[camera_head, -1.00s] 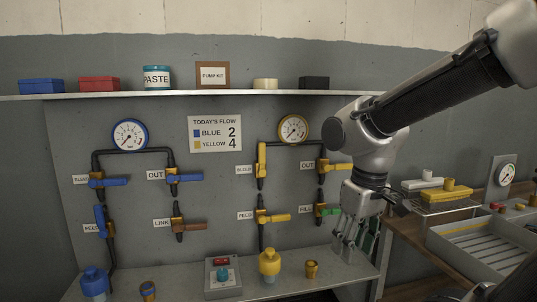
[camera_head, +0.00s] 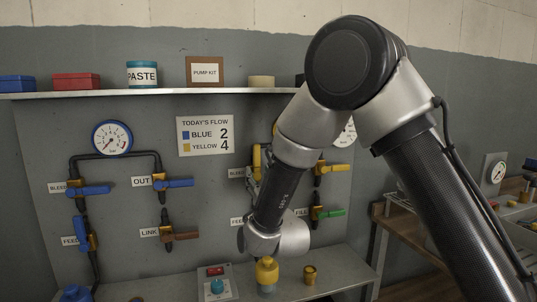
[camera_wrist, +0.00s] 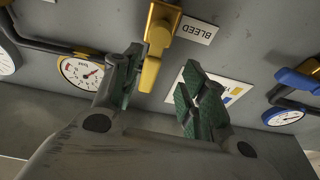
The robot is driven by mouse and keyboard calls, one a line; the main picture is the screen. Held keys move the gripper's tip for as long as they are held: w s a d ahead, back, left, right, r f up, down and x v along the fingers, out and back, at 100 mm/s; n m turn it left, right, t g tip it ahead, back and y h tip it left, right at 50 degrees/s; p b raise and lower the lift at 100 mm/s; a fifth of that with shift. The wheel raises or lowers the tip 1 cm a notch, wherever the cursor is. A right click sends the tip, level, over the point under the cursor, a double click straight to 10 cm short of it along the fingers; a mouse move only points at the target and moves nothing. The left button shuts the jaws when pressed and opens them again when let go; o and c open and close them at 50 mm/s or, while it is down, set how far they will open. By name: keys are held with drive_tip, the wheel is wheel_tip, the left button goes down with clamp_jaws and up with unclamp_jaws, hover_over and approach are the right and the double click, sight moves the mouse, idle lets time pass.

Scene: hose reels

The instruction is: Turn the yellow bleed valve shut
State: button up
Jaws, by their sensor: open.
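The yellow bleed valve shows in the wrist view with its brass body at the top and its yellow lever (camera_wrist: 153,58) pointing down in that upside-down picture. In the head view the lever (camera_head: 257,158) stands upright, in line with its pipe, and my arm covers part of the valve. My gripper (camera_wrist: 165,63) is open. In the wrist view one green-padded finger is close beside the lever on the left, and the other is farther off on the right. The lever appears between them; I cannot tell whether either finger touches it.
A BLEED label (camera_wrist: 196,30) is beside the valve. The yellow gauge (camera_wrist: 82,73) is near the left finger. A blue bleed valve (camera_head: 90,189) is at left on the panel. A shelf (camera_head: 130,93) runs above, and a yellow bottle (camera_head: 267,272) stands on the ledge below.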

sight(257, 156)
drive_tip(key=shift+t, duration=0.7)
drive_tip(key=w+r, duration=0.3)
drive_tip(key=w, duration=0.1)
drive_tip(key=w+a+r, duration=0.1)
drive_tip(key=w+r, duration=0.1)
drive_tip(key=shift+w+r, duration=0.15)
drive_tip(key=shift+r, duration=0.2)
clamp_jaws()
